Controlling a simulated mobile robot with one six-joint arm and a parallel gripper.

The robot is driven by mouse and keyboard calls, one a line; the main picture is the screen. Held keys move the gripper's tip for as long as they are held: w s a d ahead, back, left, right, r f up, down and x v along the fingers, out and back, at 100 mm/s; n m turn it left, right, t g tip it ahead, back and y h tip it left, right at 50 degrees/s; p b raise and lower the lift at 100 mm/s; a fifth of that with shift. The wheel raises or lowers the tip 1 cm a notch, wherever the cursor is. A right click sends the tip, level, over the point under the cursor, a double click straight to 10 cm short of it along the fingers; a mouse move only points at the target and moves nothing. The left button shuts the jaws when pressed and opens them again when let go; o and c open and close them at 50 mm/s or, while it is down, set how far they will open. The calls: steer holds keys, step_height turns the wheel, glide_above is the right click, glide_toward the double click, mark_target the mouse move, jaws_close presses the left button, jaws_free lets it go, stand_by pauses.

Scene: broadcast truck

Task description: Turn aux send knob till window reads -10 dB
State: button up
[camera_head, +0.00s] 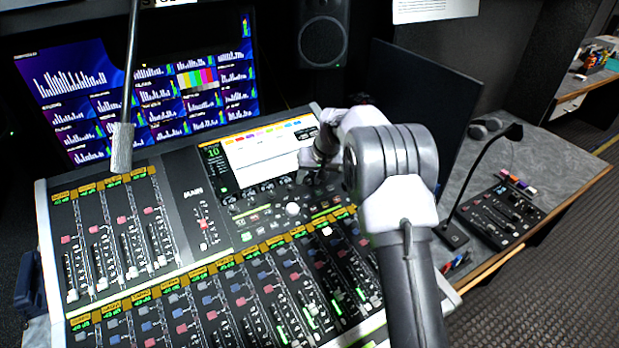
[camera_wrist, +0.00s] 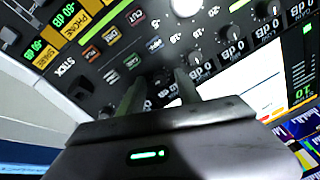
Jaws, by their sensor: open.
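The mixing console (camera_head: 180,190) fills the middle of the head view. A row of small dark knobs runs below its touchscreen (camera_head: 265,150). In the wrist view, upside down, the row shows a knob (camera_wrist: 230,33) and small white-on-black windows, several reading 0 dB, such as one window (camera_wrist: 235,50). I cannot tell which knob is the aux send. My gripper (camera_head: 308,172) is low over the right end of this row.
A large pale trackball (camera_head: 292,209) and fader banks lie nearer. A gooseneck microphone (camera_head: 122,145) rises at the left. A dark monitor (camera_head: 425,100) stands behind my arm. A small control box (camera_head: 500,212) and a second gooseneck sit on the grey desk at right.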

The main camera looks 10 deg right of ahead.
steer(key=p+v, duration=0.5)
steer(key=v, duration=1.2)
steer(key=shift+s, duration=0.15)
steer(key=shift+r, duration=0.1)
steer(key=s+a+r+m+t+b, duration=0.1)
steer(key=s+a+r, duration=0.1)
steer(key=s+r, duration=0.5)
steer(key=s+a+r+m+b, duration=0.1)
steer(key=s+a+r, duration=0.2)
steer(key=s, duration=0.7)
steer(key=s+a+f+m, duration=0.1)
steer(key=s+f, duration=0.1)
steer(key=s, duration=0.8)
steer(key=s+a+f+m, duration=0.1)
steer(key=s+f, duration=0.1)
steer(key=s, duration=0.9)
steer(key=shift+f+t+b, duration=0.3)
steer(key=shift+b, duration=0.05)
